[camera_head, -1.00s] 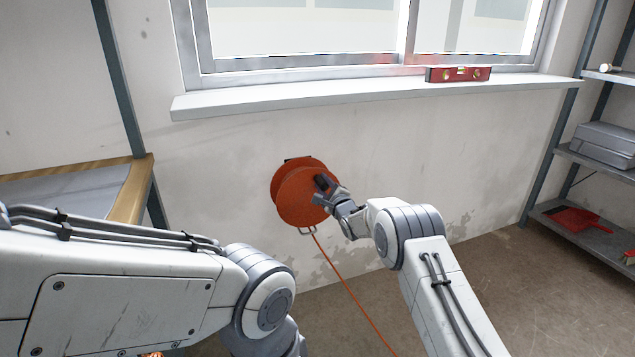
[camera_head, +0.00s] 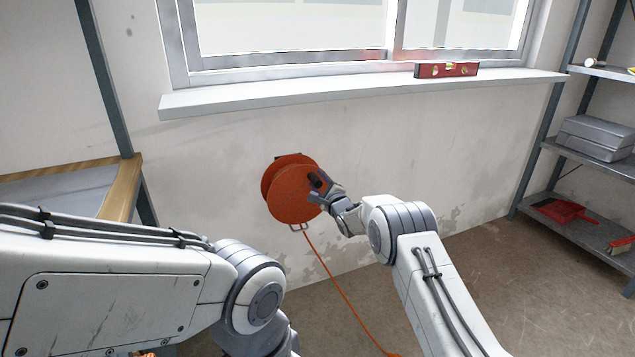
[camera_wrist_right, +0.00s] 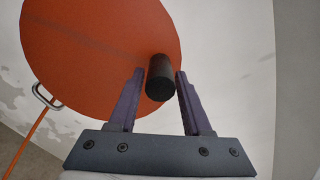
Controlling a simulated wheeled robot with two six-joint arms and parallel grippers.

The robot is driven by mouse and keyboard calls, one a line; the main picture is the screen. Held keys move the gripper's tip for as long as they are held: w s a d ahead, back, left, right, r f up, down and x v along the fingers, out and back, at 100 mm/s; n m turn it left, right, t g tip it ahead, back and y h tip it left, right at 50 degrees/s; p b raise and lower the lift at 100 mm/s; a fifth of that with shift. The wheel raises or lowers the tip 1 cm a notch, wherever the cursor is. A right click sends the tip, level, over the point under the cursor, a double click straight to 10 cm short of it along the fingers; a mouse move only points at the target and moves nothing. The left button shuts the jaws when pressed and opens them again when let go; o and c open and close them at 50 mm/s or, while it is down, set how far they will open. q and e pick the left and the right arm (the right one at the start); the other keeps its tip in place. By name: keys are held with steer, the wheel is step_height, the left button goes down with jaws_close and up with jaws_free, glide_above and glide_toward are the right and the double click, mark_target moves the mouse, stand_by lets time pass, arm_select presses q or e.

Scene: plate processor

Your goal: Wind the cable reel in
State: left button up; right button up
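The orange cable reel (camera_head: 290,197) is mounted on the wall below the window. Its black crank handle (camera_wrist_right: 160,77) sticks out from the disc, at the disc's upper right in the head view. My right gripper (camera_head: 321,185) is at this handle. In the right wrist view, its two fingers (camera_wrist_right: 158,88) stand on either side of the handle, with narrow gaps showing, so it looks open around it. The orange cable (camera_head: 334,277) runs from a metal guide (camera_head: 299,227) under the reel down to the floor. My left gripper is out of view; only its arm shows.
A white window sill (camera_head: 330,91) holds a red spirit level (camera_head: 446,70) above the reel. A wood-edged bench (camera_head: 125,188) stands at left. A metal shelf unit (camera_head: 590,172) stands at right with grey cases (camera_head: 597,138) and a red dustpan (camera_head: 562,210).

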steer(key=shift+o, duration=0.2)
steer(key=shift+a, duration=0.15)
steer(key=shift+s, duration=0.1)
steer(key=shift+s+r, duration=0.1)
steer(key=shift+s, duration=0.2)
steer(key=p+v, duration=0.2)
steer(key=v, duration=0.7)
steer(key=shift+s+d+p, duration=0.3)
steer(key=shift+d+p, duration=0.05)
steer(key=shift+p, duration=0.05)
